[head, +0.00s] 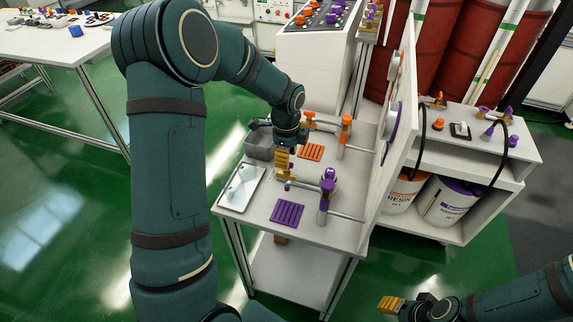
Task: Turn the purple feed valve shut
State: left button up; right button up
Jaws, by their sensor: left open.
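The purple feed valve (327,185) stands upright on a pipe at the front right of the white bench. My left gripper (284,172), with gold fingers, is open and points down over the bench, to the left of the valve and apart from its upright body. A small purple part (288,187) shows just below the fingers; I cannot tell whether they touch it. The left wrist hides some of the bench behind. My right gripper (390,304) is low at the right, away from the bench; its finger gap is too small to tell.
An orange valve (346,123) stands behind the purple one. A purple slotted mat (287,212), an orange slotted mat (311,152), a white tray (241,187) and a grey bin (259,145) occupy the bench. An upright white panel (399,130) bounds its right side.

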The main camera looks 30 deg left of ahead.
pick_arm(q)
jog(key=shift+f, duration=1.35)
jog(key=shift+o, duration=0.2)
grip_shut()
